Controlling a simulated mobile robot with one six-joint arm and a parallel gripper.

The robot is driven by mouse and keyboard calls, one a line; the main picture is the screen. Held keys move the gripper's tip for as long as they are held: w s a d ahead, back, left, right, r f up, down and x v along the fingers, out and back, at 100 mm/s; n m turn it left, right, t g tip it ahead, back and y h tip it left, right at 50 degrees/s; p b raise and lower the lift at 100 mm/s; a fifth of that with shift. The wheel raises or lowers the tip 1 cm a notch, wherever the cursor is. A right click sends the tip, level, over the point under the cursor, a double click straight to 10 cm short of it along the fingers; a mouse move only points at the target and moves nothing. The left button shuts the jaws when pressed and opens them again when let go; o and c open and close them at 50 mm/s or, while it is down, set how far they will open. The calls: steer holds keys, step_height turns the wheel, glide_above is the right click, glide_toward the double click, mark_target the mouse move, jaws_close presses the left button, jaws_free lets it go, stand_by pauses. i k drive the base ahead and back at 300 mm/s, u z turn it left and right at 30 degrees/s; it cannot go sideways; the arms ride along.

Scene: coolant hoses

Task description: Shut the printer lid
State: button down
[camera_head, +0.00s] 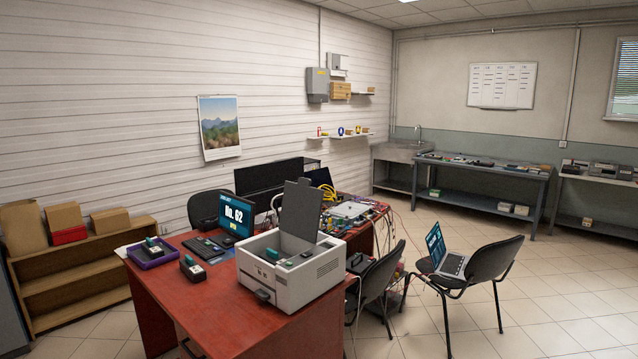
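A white box-shaped printer (299,276) stands on the right part of the red desk in the middle of the view. Its grey lid (300,211) is raised and stands nearly upright above the opening. Small dark and green items show inside the opening, too small to name. My gripper does not show in this view.
The red desk (215,316) also bears a purple tray (151,254), a small dark device (193,268) and a screen reading "No. 62" (236,214). Chairs stand right of the desk, one holding a laptop (447,258). Tiled floor is free at the right front.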

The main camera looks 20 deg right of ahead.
mark_target(302, 203)
steer(key=z, duration=0.05)
steer(key=i, duration=1)
steer(key=u, duration=0.05)
